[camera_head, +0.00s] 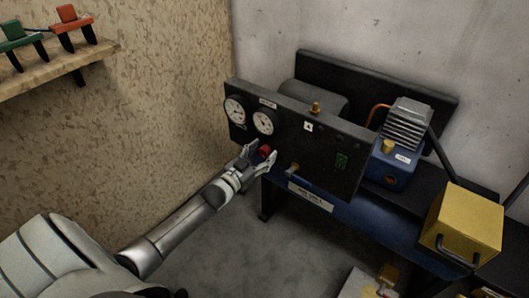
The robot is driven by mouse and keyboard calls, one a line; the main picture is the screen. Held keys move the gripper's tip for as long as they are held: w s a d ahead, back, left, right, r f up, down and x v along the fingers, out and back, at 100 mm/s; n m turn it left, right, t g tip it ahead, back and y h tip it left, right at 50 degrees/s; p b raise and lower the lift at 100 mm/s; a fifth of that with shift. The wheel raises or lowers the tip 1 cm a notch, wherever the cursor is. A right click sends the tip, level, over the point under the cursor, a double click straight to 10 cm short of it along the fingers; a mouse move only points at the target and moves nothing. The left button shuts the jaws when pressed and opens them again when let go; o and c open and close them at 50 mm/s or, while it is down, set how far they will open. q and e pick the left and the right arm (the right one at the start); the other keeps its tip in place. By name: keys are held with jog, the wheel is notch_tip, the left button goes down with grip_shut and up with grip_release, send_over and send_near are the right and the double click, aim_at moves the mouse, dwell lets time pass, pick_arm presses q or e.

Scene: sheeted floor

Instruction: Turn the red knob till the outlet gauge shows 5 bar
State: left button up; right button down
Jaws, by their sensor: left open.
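The red knob (265,150) sits low on the black panel (324,152) of the compressor, below two round white gauges. My left gripper (259,158) is open, with its fingers at the knob, one on each side. I cannot tell whether they touch it. The left gauge (235,109) and the right gauge (263,122) face me. Their labels and needles are too small to read, so I cannot tell which is the outlet gauge or what it shows. My right gripper is not in view.
A brass fitting (293,168) sticks out right of the knob. A blue motor block (390,165) and a yellow box (462,222) stand farther right. A wooden shelf (55,72) with green and orange tools is at upper left.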

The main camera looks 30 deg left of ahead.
pick_arm(q)
jog(key=c, duration=1)
